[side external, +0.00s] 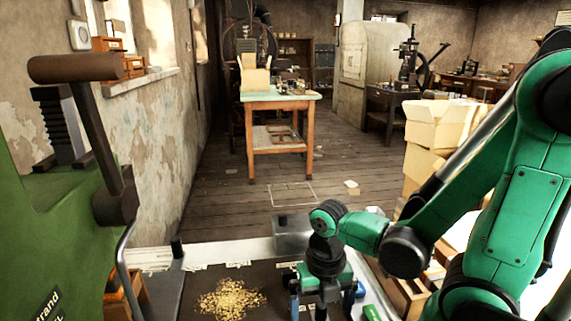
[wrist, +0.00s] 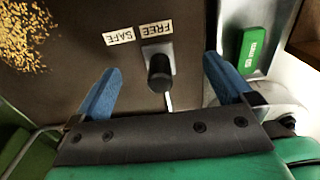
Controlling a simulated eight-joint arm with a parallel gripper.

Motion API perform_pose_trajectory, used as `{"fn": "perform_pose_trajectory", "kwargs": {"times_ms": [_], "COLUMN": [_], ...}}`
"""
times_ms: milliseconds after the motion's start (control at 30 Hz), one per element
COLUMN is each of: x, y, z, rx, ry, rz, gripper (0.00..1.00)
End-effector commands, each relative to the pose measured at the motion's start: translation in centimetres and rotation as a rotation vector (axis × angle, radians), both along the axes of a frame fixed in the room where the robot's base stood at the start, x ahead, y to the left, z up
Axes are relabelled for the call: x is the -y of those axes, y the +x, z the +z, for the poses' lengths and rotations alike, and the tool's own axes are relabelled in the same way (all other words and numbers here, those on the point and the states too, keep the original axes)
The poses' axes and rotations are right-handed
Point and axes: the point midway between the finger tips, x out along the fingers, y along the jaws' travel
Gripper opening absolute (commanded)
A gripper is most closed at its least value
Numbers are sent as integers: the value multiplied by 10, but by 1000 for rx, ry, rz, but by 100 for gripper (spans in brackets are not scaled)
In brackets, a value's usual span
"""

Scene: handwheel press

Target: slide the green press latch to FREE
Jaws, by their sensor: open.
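In the wrist view a black knob (wrist: 159,72) stands on a small pale plate on the dark board. A FREE label (wrist: 156,29) and a SAFE label (wrist: 118,37) lie beside it, upside down in the picture. The knob is closer to FREE. My gripper (wrist: 162,64) is open and empty, its blue fingers on either side of the knob in the picture; I cannot tell their height over it. A green block (wrist: 253,52) with white lettering lies right of the fingers; I cannot tell whether it is the latch. In the side view my gripper (side external: 322,300) hides the knob.
The green press (side external: 40,240) with its brown-handled lever (side external: 98,130) stands at the left. Yellow shavings (side external: 230,299) lie on the dark board (side external: 185,301). A grey block (side external: 291,234) stands behind my gripper. Cardboard boxes (side external: 436,128) are at the right.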

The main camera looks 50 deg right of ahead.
Motion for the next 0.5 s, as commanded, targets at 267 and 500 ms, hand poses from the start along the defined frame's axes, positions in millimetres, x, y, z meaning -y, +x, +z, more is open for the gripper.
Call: {"fn": "perform_pose_trajectory", "kwargs": {"times_ms": [267, 500], "x": [0, 0], "y": [0, 0], "z": [20, 48], "rx": [0, 0], "ry": [0, 0], "rz": [0, 0], "gripper": [100, 100]}}
